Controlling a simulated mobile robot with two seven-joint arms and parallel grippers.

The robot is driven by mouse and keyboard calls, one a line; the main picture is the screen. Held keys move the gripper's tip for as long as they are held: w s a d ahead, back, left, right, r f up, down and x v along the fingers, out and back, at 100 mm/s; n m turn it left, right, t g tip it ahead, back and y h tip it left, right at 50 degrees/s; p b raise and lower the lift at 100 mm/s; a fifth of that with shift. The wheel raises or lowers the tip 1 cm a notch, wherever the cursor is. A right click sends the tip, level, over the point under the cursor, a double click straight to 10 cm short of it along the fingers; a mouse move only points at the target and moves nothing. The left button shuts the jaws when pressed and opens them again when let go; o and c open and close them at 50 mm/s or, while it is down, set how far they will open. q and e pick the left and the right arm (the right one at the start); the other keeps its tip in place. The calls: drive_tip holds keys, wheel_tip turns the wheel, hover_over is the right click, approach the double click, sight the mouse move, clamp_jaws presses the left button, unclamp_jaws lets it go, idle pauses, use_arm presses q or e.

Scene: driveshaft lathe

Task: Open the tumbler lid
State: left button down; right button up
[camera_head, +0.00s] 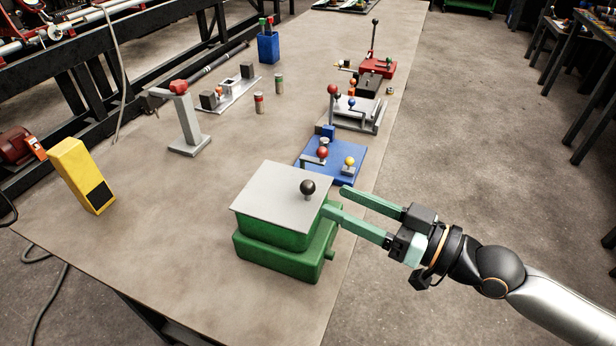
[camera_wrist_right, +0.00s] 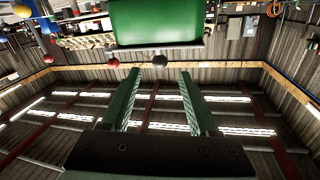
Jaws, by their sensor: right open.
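The tumbler is a green box (camera_head: 282,257) near the front edge of the table. Its flat grey lid (camera_head: 272,197) lies on top, with a black ball knob (camera_head: 308,187) standing near the right side. My right gripper (camera_head: 337,200) is open and empty, its two green fingers pointing left at the right side of the tumbler, close to the lid's edge. In the right wrist view, the green box (camera_wrist_right: 157,22) and the black knob (camera_wrist_right: 159,60) appear beyond the open fingers (camera_wrist_right: 158,76). My left gripper is not in view.
A blue-based fixture (camera_head: 345,165) with red and yellow balls stands just behind the tumbler. A grey post with a red top (camera_head: 186,115) and a yellow block (camera_head: 80,175) stand to the left. Bare table lies left of the tumbler. Open floor (camera_head: 470,130) lies right of the table.

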sight(313, 187)
drive_tip(key=p+x, duration=0.1)
drive_tip(key=x, duration=0.5)
drive_tip(key=shift+w+a, duration=0.35)
drive_tip(key=shift+a, duration=0.1)
drive_tip(key=shift+c, duration=0.8)
drive_tip(key=c, duration=0.6)
clamp_jaws()
